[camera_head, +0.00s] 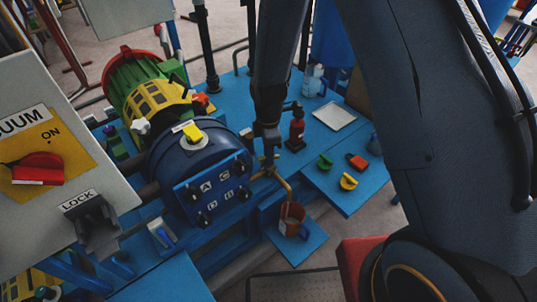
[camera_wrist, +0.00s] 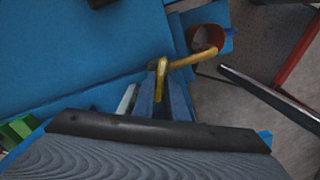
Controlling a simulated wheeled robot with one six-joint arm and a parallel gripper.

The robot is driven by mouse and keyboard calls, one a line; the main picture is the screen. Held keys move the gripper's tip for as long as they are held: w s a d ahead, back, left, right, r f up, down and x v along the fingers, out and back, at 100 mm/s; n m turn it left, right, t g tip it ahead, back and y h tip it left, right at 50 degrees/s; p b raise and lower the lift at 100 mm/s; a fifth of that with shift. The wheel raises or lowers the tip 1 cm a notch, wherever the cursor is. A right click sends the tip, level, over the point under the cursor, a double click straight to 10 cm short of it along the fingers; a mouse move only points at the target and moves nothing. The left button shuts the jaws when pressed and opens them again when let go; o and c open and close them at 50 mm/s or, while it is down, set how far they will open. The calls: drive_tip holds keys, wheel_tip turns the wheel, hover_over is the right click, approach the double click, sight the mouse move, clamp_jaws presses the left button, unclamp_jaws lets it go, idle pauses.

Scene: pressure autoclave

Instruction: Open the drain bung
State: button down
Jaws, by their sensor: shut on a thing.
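The blue pressure vessel (camera_head: 192,150) lies on its side, its square front plate (camera_head: 212,188) lettered A, B, C and D. A brass-yellow drain pipe (camera_head: 284,184) runs from low by the plate's right side and bends down over a reddish-brown cup (camera_head: 291,218). My gripper (camera_head: 268,158) points down at the pipe's upper part. In the wrist view its fingers (camera_wrist: 161,98) are shut on an upright yellow drain fitting (camera_wrist: 161,72). The pipe (camera_wrist: 190,60) leads right from there to the cup (camera_wrist: 207,38). I cannot make out a separate bung; the fingers hide the fitting's lower part.
The cup stands on a low blue shelf (camera_head: 305,248). A grey control panel (camera_head: 50,130) stands at left.

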drive_tip(key=shift+n, duration=1.1)
drive_tip(key=c, duration=1.8)
unclamp_jaws()
drive_tip(key=shift+o, duration=0.2)
drive_tip(key=shift+r+b, duration=0.7)
drive_tip(key=shift+r, duration=3.25)
